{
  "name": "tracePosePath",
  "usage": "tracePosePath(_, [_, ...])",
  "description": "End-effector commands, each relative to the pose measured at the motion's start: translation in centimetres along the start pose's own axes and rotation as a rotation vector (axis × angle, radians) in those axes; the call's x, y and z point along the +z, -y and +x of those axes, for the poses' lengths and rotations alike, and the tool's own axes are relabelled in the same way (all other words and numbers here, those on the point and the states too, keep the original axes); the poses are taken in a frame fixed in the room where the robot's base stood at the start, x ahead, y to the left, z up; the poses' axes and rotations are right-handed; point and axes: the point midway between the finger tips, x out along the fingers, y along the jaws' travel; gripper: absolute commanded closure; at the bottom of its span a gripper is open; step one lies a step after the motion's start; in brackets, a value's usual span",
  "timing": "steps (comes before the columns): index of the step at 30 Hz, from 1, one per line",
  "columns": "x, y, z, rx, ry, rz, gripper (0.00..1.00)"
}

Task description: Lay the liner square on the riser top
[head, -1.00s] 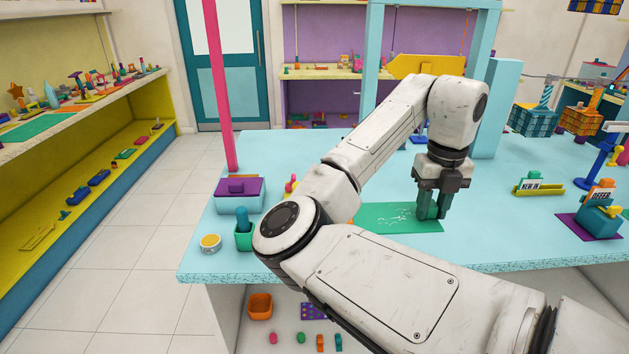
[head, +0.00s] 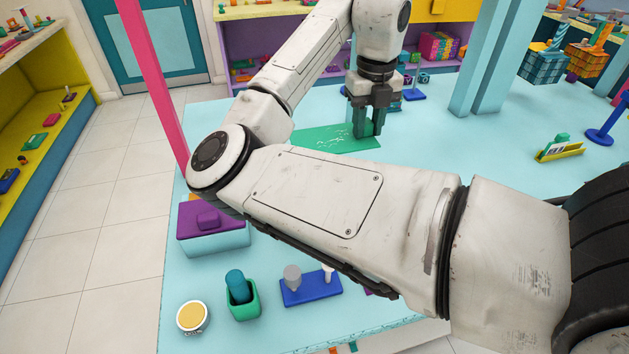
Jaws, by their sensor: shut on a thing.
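A flat green sheet with white marks, which looks like the liner square (head: 330,140), shows behind my arm on the light blue counter (head: 440,150). My gripper (head: 368,132) points down at the sheet's right part, its jaws shut on it. I cannot tell whether the sheet lies flat on the surface or just above it. My arm passes in front of the counter and hides the area just nearer than the sheet. I cannot make out a riser top apart from the counter.
A purple-lidded box (head: 212,222), a green cup (head: 242,300), a yellow-topped tin (head: 192,317) and a blue stand (head: 310,288) sit at the front left. A pink post (head: 150,80) rises at left and a blue post (head: 480,70) behind.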

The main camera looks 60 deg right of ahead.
Motion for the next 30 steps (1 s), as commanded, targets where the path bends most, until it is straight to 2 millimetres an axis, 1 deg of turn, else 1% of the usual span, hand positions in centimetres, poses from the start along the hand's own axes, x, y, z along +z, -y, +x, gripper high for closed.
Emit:
tracePosePath(2, [0.0,0.0,0.4,-0.001,-0.001,0.0,1.0])
tracePosePath(5, [-0.1,0.1,1.8,-0.003,-0.004,0.0,1.0])
tracePosePath(8, [-0.1,0.0,3.9,-0.003,-0.005,-0.002,1.0])
tracePosePath(15, [-0.1,0.0,9.7,-0.002,-0.003,-0.003,1.0])
tracePosePath(18, [-0.1,0.0,11.6,-0.001,-0.003,-0.001,1.0])
tracePosePath(21, [0.0,0.0,12.8,-0.001,-0.001,-0.002,1.0])
tracePosePath(26, [0.0,0.0,13.7,-0.001,-0.001,-0.001,1.0])
tracePosePath(30, [-0.1,0.1,15.1,0.0,-0.002,-0.001,1.0])
